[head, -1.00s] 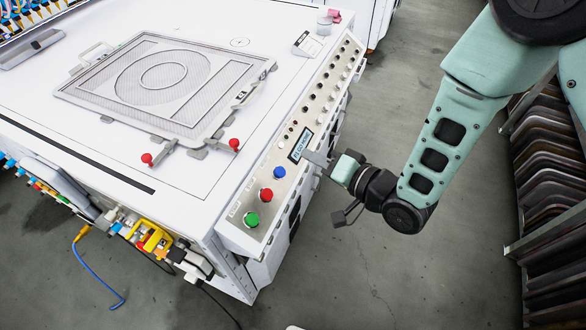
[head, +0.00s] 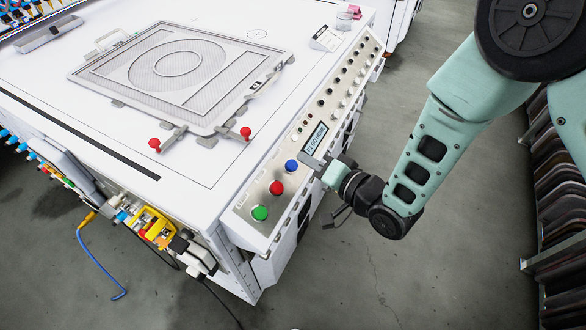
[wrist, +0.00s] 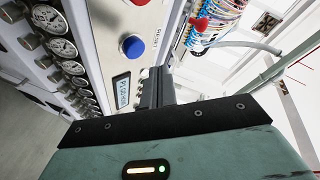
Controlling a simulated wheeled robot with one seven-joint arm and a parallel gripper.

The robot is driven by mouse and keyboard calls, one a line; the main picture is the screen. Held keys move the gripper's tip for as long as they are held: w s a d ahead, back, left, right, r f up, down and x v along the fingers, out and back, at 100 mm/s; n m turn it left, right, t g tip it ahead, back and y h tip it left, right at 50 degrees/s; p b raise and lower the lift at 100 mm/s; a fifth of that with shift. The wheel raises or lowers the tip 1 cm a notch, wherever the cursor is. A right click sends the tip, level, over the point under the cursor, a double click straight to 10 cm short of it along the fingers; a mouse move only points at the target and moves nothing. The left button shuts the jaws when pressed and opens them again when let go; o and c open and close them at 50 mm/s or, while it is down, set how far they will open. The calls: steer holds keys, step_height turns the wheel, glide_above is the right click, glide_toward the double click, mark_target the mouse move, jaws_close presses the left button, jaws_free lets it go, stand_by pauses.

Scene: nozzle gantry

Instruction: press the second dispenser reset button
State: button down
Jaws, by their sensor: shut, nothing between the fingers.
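The control panel (head: 322,115) runs along the right edge of the white machine. Near its front end are a green button (head: 260,213), a red button (head: 277,187) and a blue button (head: 291,165). In the wrist view the blue button (wrist: 133,46) has the word RESET printed beside it. A small display (head: 314,138) lies just behind it; it also shows in the wrist view (wrist: 122,91). My gripper (head: 308,163) is shut and empty, over the panel close to the blue button. I cannot tell whether its tip touches the panel.
Several small knobs (head: 348,84) line the panel's far part. A mesh frame (head: 180,75) with red-knobbed clamps lies on the white top. Gauges (wrist: 62,47) cover the panel's side in the wrist view. A rack (head: 560,200) stands at the right; the floor between is clear.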

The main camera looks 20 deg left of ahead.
mark_target(290, 159)
steer(key=shift+a+f+b, duration=0.4)
steer(key=shift+a+f, duration=0.1)
steer(key=shift+f, duration=0.3)
stand_by(1.5)
steer(key=shift+w+a+f+b, duration=0.1)
steer(key=shift+a+f+b, duration=0.2)
steer(key=shift+b, duration=0.1)
steer(key=shift+a+f+b, duration=0.25)
steer(key=shift+f+b, duration=0.2)
stand_by(0.7)
steer(key=shift+r, duration=0.1)
steer(key=shift+d+r+p, duration=0.5)
steer(key=shift+d+r, duration=0.05)
steer(key=shift+r, duration=0.15)
steer(key=shift+d+r+p, duration=0.7)
steer(key=shift+r, duration=0.35)
steer(key=shift+d+r+p, duration=0.7)
steer(key=shift+r, duration=0.3)
